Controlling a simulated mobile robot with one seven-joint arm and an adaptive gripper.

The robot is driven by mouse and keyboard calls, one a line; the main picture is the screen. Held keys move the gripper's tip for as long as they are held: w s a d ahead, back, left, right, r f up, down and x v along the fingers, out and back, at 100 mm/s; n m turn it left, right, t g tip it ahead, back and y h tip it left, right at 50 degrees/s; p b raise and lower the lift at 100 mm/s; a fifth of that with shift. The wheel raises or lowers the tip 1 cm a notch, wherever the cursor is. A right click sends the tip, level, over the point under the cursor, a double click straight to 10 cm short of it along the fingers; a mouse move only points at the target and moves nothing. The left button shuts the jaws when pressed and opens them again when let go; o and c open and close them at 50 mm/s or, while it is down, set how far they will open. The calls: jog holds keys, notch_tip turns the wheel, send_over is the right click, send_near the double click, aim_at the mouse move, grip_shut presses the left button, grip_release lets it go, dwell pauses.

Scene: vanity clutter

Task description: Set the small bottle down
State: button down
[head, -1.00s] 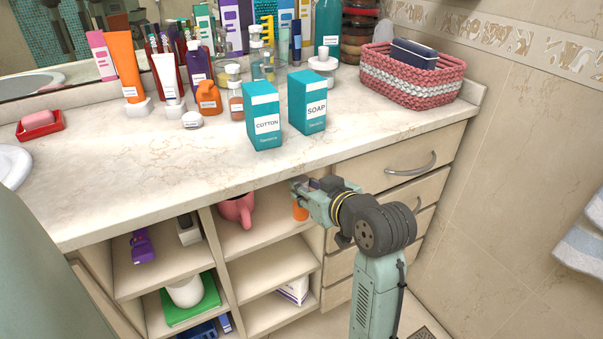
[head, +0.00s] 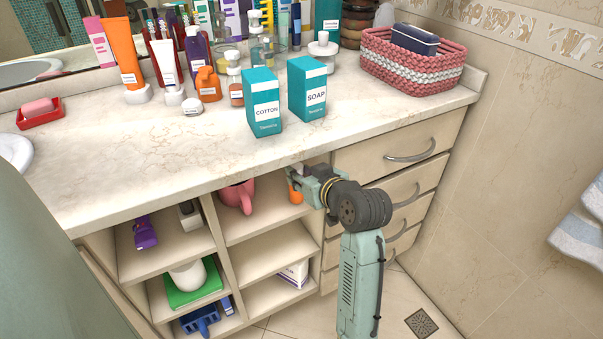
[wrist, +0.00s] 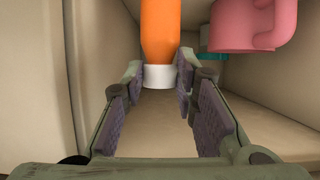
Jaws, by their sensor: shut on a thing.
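The small bottle is orange with a white cap. In the head view the bottle (head: 296,191) is at the right end of the upper open shelf, under the counter, upright with its cap up. My gripper (head: 299,176) reaches in from the right and is shut on its upper part. In the wrist view the bottle (wrist: 160,30) stands between the fingertips of my gripper (wrist: 160,76), its white cap toward the picture's bottom. The bottle's base is out of the wrist view, and I cannot tell whether it touches the shelf.
A pink mug (head: 237,196) sits left of the bottle, with a gap between; it also shows in the wrist view (wrist: 250,25). The upper shelf (head: 268,213) has bare room in front. The counter edge overhangs my gripper. Drawers (head: 400,180) are on the right.

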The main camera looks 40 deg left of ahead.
jog(key=shift+f, duration=0.2)
jog(key=c, duration=1.3)
grip_release()
jog(key=shift+r, duration=0.1)
jog(key=shift+r, duration=0.25)
jog(key=b+v, duration=0.1)
jog(key=v, duration=1.1)
